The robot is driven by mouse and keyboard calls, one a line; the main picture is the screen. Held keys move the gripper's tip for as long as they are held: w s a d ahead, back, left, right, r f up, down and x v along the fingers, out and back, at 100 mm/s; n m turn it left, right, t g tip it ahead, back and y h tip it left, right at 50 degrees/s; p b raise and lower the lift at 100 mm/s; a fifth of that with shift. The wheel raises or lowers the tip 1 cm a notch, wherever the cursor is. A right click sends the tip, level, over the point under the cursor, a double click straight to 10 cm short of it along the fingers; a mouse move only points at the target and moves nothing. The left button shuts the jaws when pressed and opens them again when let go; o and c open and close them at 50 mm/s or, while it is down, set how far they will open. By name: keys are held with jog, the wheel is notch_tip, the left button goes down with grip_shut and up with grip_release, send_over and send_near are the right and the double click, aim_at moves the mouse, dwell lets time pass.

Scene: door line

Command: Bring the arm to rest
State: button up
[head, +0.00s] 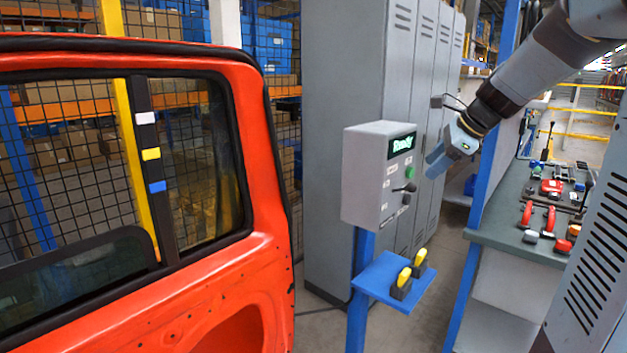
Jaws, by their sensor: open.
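My arm (535,68) comes in from the upper right. My gripper (438,158) is at its end, to the right of the grey control box (361,175) and in front of the lockers in the picture. The jaws are open and I see nothing between them. The box has a lit green display that seems to read "Ready", a green button (409,172) and a dark lever (405,188). The gripper appears apart from the box, though the depth gap is hard to judge.
An orange-red car door (262,262) fills the left, with coloured tags on its window pillar. A blue shelf (392,279) below the box holds two yellow-and-black items (402,283). Grey lockers (345,70) stand behind. A workbench (500,236) with several tools is at the right.

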jog(key=s+a+f+n+h, duration=0.1)
jog(key=s+a+n, duration=0.1)
jog(key=s+n, duration=0.5)
jog(key=s+a+f+n+h, duration=0.2)
jog(key=s+a+n, duration=0.1)
jog(key=s+n, duration=0.4)
jog(key=s+a+f+n+h, duration=0.1)
jog(key=s+a+f+n, duration=0.1)
jog(key=s+n, duration=0.5)
jog(key=s, duration=0.4)
jog(key=shift+s+a+h, duration=0.25)
jog(key=shift+s+h, duration=0.05)
jog(key=shift+s, duration=0.1)
